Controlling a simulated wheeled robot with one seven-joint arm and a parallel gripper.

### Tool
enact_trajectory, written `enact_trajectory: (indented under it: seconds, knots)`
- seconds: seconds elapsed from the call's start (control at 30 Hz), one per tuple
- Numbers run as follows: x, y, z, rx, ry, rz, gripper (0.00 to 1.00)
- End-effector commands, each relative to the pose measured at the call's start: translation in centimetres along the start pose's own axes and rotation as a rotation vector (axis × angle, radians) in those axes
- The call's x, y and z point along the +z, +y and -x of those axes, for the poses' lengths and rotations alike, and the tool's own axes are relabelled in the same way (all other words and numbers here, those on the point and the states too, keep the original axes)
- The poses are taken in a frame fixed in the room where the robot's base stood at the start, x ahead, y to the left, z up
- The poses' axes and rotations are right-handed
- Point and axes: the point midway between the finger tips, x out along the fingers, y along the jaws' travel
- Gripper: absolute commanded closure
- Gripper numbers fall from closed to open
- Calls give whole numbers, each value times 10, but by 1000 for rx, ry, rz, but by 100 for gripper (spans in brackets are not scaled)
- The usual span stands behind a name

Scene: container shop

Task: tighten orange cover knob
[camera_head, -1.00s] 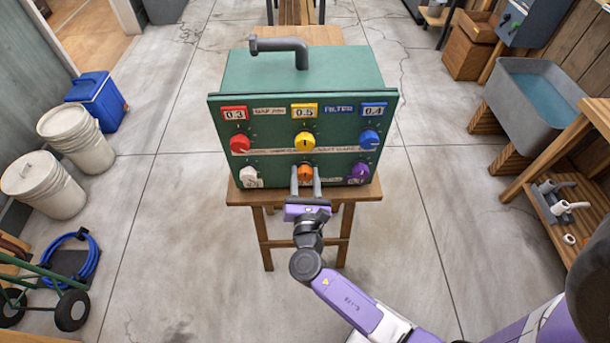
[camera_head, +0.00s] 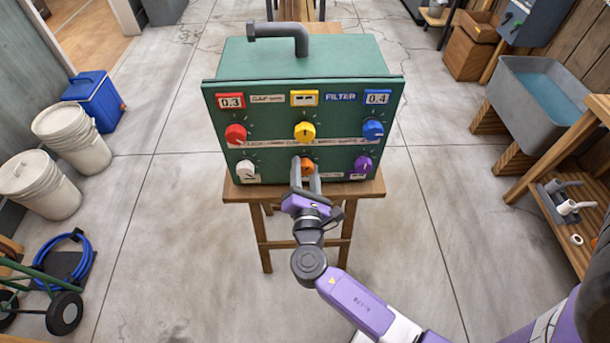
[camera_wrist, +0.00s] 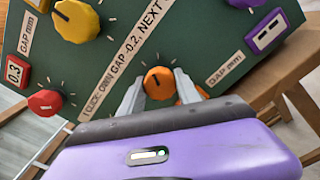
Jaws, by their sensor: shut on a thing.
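The orange knob (camera_head: 308,168) is at the bottom middle of the front panel of a green box (camera_head: 225,110). It also shows in the wrist view (camera_wrist: 158,81), round, with a dark pointer mark. My gripper (camera_head: 306,175) has one grey finger on each side of this knob and is shut on it. The gripper is tilted relative to the panel. In the wrist view, more orange shows behind the right finger, partly hidden. The yellow display (camera_head: 304,98) above shows a dash-like mark.
The box stands on a wooden table (camera_head: 265,230). Buckets (camera_head: 70,140) stand left and a grey basin (camera_head: 505,100) right. The floor in front is clear.

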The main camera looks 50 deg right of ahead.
Motion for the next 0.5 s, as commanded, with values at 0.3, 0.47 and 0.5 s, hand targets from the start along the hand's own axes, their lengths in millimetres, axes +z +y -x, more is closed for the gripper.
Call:
enact_trajectory:
  seconds: [0.3, 0.47, 0.5]
  knots:
    - [-5, -3, 1, 2, 0, -302, 100]
    - [-5, -3, 0, 2, 0, -455, 100]
    - [-5, -4, 0, 2, 1, -493, 100]
